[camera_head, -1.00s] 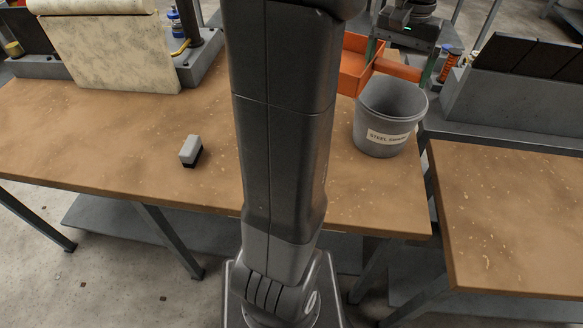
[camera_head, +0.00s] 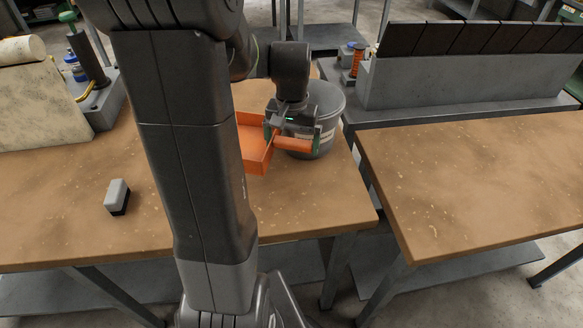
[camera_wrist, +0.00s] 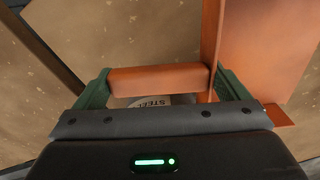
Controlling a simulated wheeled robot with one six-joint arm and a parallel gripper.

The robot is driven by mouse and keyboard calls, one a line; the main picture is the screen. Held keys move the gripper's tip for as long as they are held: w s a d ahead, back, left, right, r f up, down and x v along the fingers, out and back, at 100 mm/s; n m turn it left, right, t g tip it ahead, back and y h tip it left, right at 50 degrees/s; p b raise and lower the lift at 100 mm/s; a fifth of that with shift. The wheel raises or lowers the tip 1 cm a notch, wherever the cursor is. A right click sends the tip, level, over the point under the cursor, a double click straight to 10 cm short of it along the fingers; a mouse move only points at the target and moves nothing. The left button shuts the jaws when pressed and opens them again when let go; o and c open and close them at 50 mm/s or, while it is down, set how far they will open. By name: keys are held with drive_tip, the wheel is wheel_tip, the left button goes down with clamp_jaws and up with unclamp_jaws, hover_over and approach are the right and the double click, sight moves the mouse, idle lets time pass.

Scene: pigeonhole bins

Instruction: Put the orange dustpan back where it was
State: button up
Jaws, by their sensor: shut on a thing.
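The orange dustpan (camera_head: 255,158) is held by my gripper (camera_head: 295,139) in front of the grey bucket, above the brown bench. Its pan reaches to the left, partly hidden behind my arm, and its handle points right. In the wrist view the orange handle (camera_wrist: 160,79) lies across between the two green fingers of my gripper (camera_wrist: 160,88), which are shut on it. The pan (camera_wrist: 265,50) shows at the right there. I cannot tell how far the pan is above the bench.
The grey bucket (camera_head: 330,102) stands close behind my gripper at the bench's right end. A grey and black block (camera_head: 117,196) lies on the bench (camera_head: 70,235) at left. A second bench (camera_head: 470,175), mostly clear, stands right across a gap. A grey rack (camera_head: 450,82) stands behind it.

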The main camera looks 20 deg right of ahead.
wheel_tip(320, 180, down, 9)
drive_tip(key=shift+f, duration=0.15)
idle(0.4)
drive_tip(key=shift+f, duration=0.15)
drive_tip(key=o, duration=0.9)
wheel_tip(320, 180, up, 12)
drive_tip(key=shift+r, duration=0.15)
